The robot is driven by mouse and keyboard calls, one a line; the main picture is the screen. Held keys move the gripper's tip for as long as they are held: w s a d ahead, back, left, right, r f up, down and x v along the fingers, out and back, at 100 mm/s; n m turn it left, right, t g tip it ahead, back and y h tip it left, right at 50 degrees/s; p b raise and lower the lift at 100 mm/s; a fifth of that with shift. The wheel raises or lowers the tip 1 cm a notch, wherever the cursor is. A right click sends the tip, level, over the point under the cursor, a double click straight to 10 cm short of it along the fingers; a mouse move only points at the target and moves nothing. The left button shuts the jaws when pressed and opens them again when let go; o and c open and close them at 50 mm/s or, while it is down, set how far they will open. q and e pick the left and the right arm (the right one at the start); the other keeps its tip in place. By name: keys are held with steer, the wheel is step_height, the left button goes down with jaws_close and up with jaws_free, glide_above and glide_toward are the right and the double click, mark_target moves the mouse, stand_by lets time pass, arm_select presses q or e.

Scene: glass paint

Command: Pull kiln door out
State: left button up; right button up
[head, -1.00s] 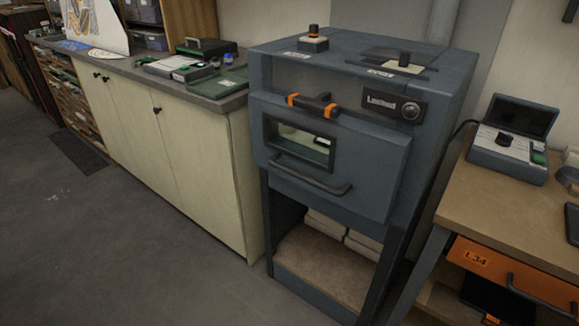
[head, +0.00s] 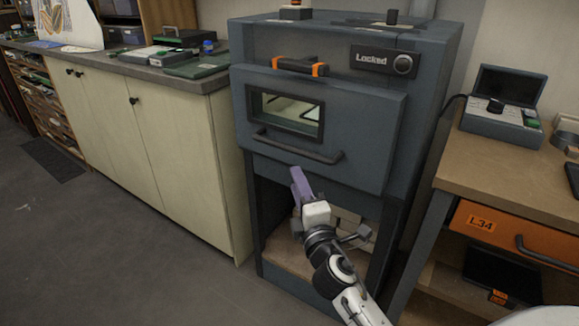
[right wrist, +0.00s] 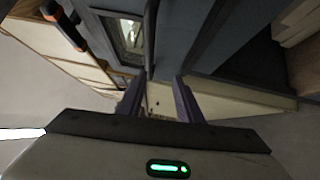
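The blue-grey kiln (head: 435,110) stands in the middle of the head view, its front door (head: 365,140) closed. The door has a small window (head: 287,112) and a dark horizontal bar handle (head: 297,149) below it. A black latch with orange ends (head: 299,66) sits at the door's top edge. A panel beside it reads "Locked" (head: 380,60). My right gripper (head: 296,174) is just below the handle, its purple fingers pointing up toward it. In the right wrist view the fingers (right wrist: 157,88) are apart and empty, with the handle bar (right wrist: 151,40) just ahead. My left gripper is not in view.
An open shelf space (head: 280,255) lies under the door. A cream cabinet (head: 185,160) stands left. A wooden workbench (head: 500,165) with an orange drawer (head: 500,237) and a lidded device (head: 500,115) stands right. The floor (head: 110,250) at front left is clear.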

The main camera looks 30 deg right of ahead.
mark_target(291, 149)
steer(key=shift+n+t+h, duration=0.3)
steer(key=shift+n, duration=0.1)
steer(key=x, duration=0.3)
steer(key=r+x, duration=0.1)
steer(key=x, duration=0.7)
steer(key=shift+d+r, duration=0.3)
steer(key=shift+r, duration=0.05)
jaws_close()
